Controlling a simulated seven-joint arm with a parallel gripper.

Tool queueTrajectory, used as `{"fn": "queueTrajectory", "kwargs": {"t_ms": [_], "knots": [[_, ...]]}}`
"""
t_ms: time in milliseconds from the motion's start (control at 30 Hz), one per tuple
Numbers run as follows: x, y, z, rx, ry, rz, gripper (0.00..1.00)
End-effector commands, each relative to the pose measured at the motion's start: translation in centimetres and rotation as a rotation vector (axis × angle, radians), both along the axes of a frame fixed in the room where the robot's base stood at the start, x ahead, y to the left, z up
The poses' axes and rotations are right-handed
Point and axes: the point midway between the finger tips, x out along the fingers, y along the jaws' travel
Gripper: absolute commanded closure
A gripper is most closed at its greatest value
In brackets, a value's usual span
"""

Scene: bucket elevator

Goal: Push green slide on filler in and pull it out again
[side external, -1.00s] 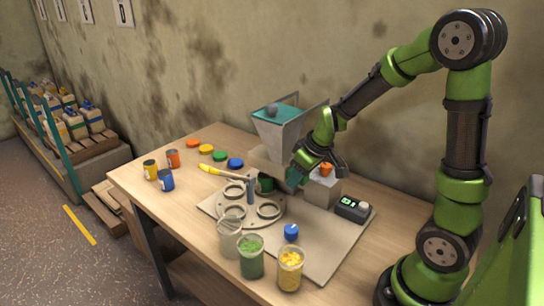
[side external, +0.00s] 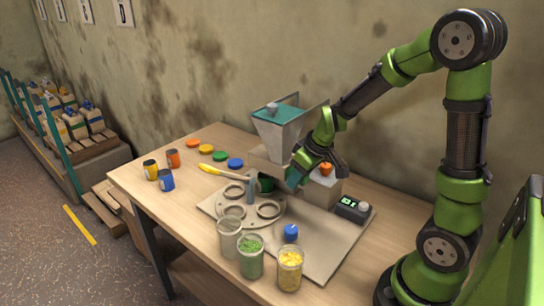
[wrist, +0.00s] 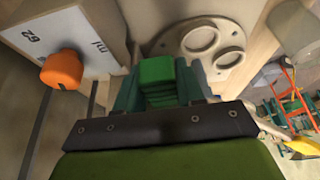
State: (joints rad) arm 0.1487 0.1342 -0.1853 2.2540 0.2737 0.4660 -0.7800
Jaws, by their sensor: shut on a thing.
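The filler is a grey hopper (side external: 280,130) with a teal top, standing at the back of the table. My gripper (side external: 296,178) is low in front of the filler, at its right side. In the wrist view the green slide (wrist: 157,78) is a ribbed green block between the two teal fingers of my gripper (wrist: 158,88). The fingers are shut on it. In the side view the slide is hidden behind my fingers and wrist. How far in the slide sits cannot be told.
An orange knob (side external: 326,169) on a grey box is close on the right. Jars of green (side external: 250,258) and yellow pieces (side external: 290,270) stand in front.

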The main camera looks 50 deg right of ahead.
Motion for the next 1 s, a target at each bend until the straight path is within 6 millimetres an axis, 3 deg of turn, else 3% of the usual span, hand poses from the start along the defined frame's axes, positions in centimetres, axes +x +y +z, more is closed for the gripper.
{"fn": "queueTrajectory", "kwargs": {"t_ms": [1000], "knots": [[-4.5,-0.1,0.2,-0.002,-0.007,-0.002,0.79]]}}
